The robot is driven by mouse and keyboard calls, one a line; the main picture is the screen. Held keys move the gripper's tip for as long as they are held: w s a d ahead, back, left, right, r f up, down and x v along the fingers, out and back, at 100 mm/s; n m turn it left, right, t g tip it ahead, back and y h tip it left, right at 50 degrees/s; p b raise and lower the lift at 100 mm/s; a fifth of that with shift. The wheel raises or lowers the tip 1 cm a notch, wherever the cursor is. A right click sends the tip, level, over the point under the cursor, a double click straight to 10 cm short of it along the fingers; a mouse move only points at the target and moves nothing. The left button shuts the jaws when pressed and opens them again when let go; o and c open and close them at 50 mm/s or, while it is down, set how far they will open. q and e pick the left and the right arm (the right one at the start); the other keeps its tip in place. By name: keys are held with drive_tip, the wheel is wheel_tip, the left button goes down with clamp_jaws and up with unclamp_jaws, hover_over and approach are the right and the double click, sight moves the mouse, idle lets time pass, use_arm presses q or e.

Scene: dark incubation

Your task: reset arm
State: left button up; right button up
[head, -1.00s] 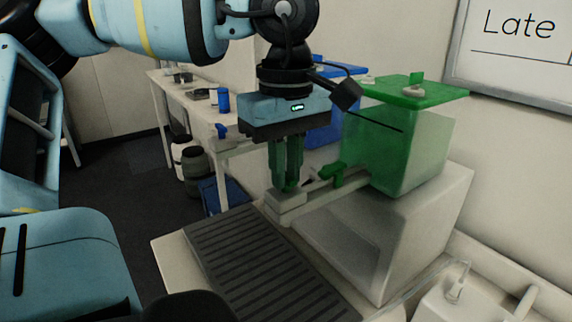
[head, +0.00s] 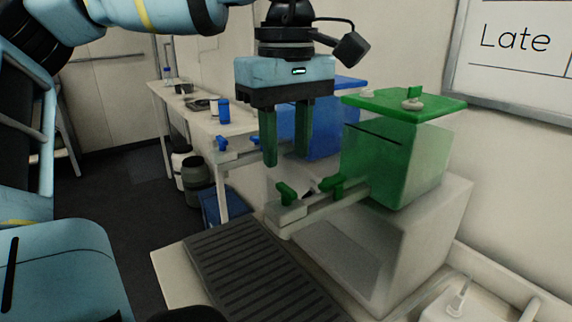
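My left gripper (head: 286,158) hangs down from the arm that comes in from the left. Its two green-tinted fingers are apart with nothing between them. It is just above and behind the near green tap handle (head: 287,193) at the end of the pale spout bar (head: 298,214), apart from it. A second green tap handle (head: 332,186) sits further along the bar, by the green tank (head: 392,160). My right gripper is not in the view.
The green tank with its lid (head: 405,104) stands on a pale stand (head: 420,240) above a dark ribbed drip tray (head: 250,270). A blue tank (head: 325,133) stands behind. A white table (head: 195,110) is at the back left. Dark floor lies open at left.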

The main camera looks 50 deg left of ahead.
use_arm(q)
drive_tip(key=shift+r, duration=1.1)
